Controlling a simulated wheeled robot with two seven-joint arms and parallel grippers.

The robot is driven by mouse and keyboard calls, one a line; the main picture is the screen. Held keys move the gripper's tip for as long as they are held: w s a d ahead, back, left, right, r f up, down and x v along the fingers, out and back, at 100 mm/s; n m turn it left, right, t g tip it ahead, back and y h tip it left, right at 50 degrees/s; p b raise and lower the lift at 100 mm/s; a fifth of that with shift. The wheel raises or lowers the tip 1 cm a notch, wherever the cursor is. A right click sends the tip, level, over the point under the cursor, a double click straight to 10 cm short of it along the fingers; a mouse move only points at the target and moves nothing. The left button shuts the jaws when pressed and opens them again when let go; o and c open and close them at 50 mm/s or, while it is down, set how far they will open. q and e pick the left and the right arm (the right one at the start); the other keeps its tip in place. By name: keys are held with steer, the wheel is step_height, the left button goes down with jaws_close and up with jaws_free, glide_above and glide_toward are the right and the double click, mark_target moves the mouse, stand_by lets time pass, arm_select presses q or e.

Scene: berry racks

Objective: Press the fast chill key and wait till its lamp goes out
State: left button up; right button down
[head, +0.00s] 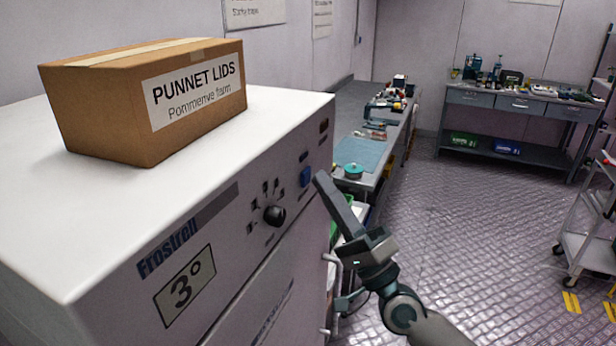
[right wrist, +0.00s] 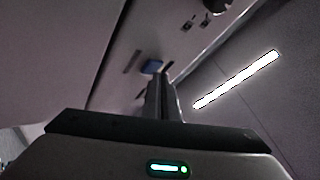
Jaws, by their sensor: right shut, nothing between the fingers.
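The white Frostrell chiller (head: 190,262) fills the left of the head view, its panel showing a 3° display (head: 186,286) and a black knob (head: 274,214). A blue key (head: 305,177) sits on the panel right of the knob; it also shows in the right wrist view (right wrist: 152,66). My right gripper (head: 321,178) is shut and empty, its fingertips very close to the blue key. I cannot tell whether they touch it. No glowing lamp is clear on the panel; a small dark mark (head: 303,157) sits above the key. My left gripper is out of view.
A cardboard box of punnet lids (head: 110,110) stands on the chiller. A bench with a teal mat (head: 362,154) stands behind my right gripper. A grey workbench (head: 520,104) is at the back, and a trolley (head: 590,248) at right. The floor between is open.

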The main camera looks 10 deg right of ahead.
steer(key=shift+w+a, duration=0.25)
steer(key=shift+a, duration=0.1)
stand_by(0.7)
steer(key=shift+s+d, duration=0.1)
stand_by(0.4)
steer(key=shift+s+d, duration=0.4)
steer(key=shift+d, duration=0.2)
steer(key=shift+s+d+b, duration=0.2)
steer(key=shift+s+d, duration=0.5)
steer(key=shift+d, duration=0.35)
steer(key=shift+s+d+b, duration=0.15)
steer(key=shift+s+d, duration=0.55)
steer(key=shift+d, duration=0.35)
